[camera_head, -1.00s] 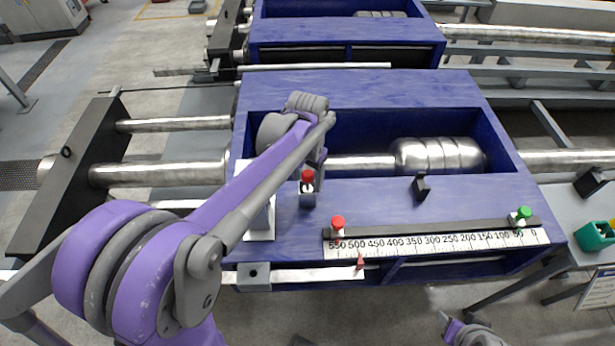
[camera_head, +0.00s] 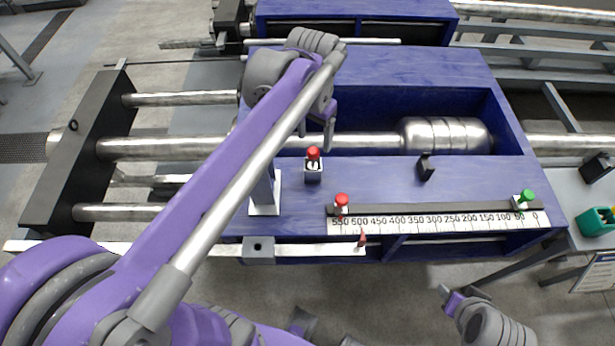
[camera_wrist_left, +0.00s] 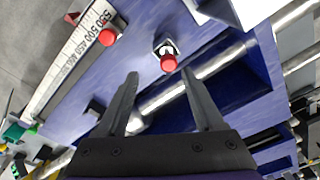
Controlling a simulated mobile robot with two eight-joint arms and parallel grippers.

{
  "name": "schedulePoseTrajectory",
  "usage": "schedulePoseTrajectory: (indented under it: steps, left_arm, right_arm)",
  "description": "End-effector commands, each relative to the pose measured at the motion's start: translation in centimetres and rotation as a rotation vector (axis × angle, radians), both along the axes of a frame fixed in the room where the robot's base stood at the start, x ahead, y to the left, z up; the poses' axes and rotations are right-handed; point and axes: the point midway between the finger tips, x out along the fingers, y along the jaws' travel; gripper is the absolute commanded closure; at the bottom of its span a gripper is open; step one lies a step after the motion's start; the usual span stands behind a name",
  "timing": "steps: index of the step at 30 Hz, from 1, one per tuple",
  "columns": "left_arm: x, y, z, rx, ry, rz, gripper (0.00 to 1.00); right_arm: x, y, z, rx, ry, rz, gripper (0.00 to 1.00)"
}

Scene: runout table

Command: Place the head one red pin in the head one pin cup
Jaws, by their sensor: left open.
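A red-topped pin (camera_head: 313,154) stands upright in a small black cup (camera_head: 313,175) on the blue table top, left of the middle. In the left wrist view this red pin (camera_wrist_left: 168,63) shows ahead of the fingertips, near the right one, apart from both. A second red-topped pin (camera_head: 341,200) stands in a white holder by the 550 end of the scale. My left gripper (camera_head: 316,138) is open and empty, just behind and above the first pin; its open fingers (camera_wrist_left: 158,85) show clearly in the wrist view. My right gripper (camera_head: 460,292) is low at the front; its jaws are unclear.
A white scale (camera_head: 435,222) runs along the table's front edge, with a green-topped pin (camera_head: 526,198) at its 0 end. A black bracket (camera_head: 425,168) stands right of the first pin. Behind is a recess with a metal roller (camera_head: 445,136). A white post base (camera_head: 265,195) stands left.

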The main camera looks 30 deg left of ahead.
Motion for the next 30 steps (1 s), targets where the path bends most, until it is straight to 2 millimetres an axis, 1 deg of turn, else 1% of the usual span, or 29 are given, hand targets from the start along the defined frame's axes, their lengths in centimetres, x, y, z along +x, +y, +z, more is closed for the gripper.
schedulePoseTrajectory:
  steps: [1,5,6,9,12,15,17,24,26,27,29,30]
  left_arm:
    - [-1.9,-0.9,-1.0,0.002,-0.040,0.002,0.31]
    - [-6.0,-2.8,-4.0,0.004,-0.163,0.021,0.31]
    - [-7.2,-3.2,-5.0,0.001,-0.200,0.027,0.31]
    - [-9.9,-4.2,-7.5,-0.008,-0.281,0.040,0.31]
    - [-11.8,-4.9,-9.4,-0.018,-0.340,0.051,0.31]
    - [-12.8,-5.2,-10.6,-0.025,-0.376,0.057,0.31]
    - [-13.1,-5.3,-10.9,-0.028,-0.385,0.059,0.31]
    - [-13.2,-5.3,-11.0,-0.029,-0.390,0.061,0.31]
    - [-13.1,-5.3,-10.7,-0.029,-0.391,0.061,0.31]
    - [-13.0,-5.3,-10.6,-0.029,-0.391,0.061,0.38]
    - [-13.1,-5.3,-10.7,-0.029,-0.390,0.061,0.49]
    - [-13.1,-5.3,-10.7,-0.029,-0.390,0.061,0.50]
  right_arm:
    - [0.0,0.0,0.0,0.000,0.000,0.000,0.50]
    - [0.0,0.0,0.0,0.000,0.000,0.000,0.50]
    - [0.0,0.0,0.0,0.000,0.000,0.000,0.50]
    - [0.0,0.0,0.0,0.000,0.000,0.000,0.50]
    - [0.0,0.0,0.0,0.000,0.000,0.000,0.50]
    - [0.0,0.0,0.0,0.000,0.000,0.000,0.50]
    - [0.0,0.0,0.0,0.000,0.000,0.000,0.50]
    - [0.0,0.0,0.0,0.000,0.000,0.000,0.50]
    - [0.1,0.0,0.3,0.000,-0.002,0.000,0.50]
    - [0.1,0.0,0.4,0.000,-0.002,0.000,0.50]
    - [0.1,0.0,0.3,0.000,-0.002,0.000,0.50]
    - [0.1,0.0,0.3,0.000,-0.001,0.000,0.50]
